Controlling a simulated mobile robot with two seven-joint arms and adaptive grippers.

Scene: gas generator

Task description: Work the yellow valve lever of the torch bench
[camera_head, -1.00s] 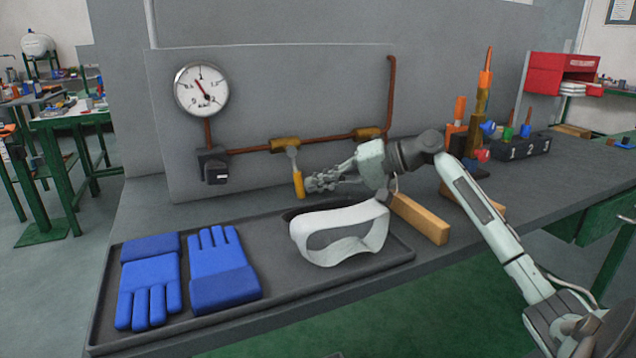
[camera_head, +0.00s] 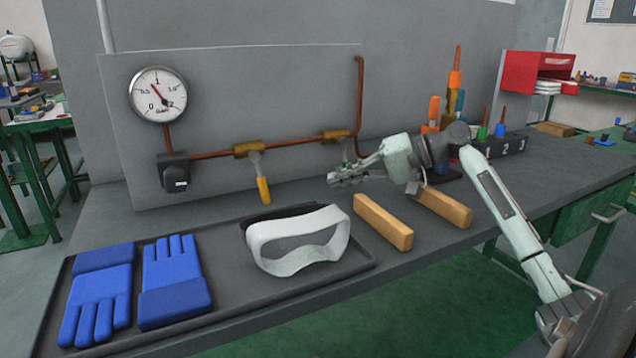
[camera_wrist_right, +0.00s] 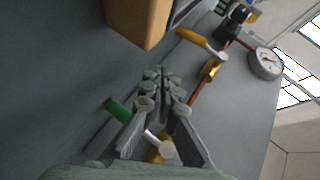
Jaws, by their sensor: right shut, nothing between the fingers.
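The yellow valve lever (camera_head: 264,190) hangs down, slightly tilted, from the left brass valve (camera_head: 249,149) on the copper pipe. It also shows in the right wrist view (camera_wrist_right: 195,40). My right gripper (camera_head: 336,179) is shut and empty, to the right of the yellow lever and apart from it, in front of the right brass valve (camera_head: 335,136). A green lever shows in the right wrist view (camera_wrist_right: 118,109) beside my right fingers (camera_wrist_right: 158,80); it is mostly hidden in the head view. My left gripper is not in view.
White goggles (camera_head: 297,241) and blue gloves (camera_head: 175,280) lie on a dark tray (camera_head: 230,305). Wooden blocks (camera_head: 384,221) lie below my right arm. The bench between lever and tray is clear.

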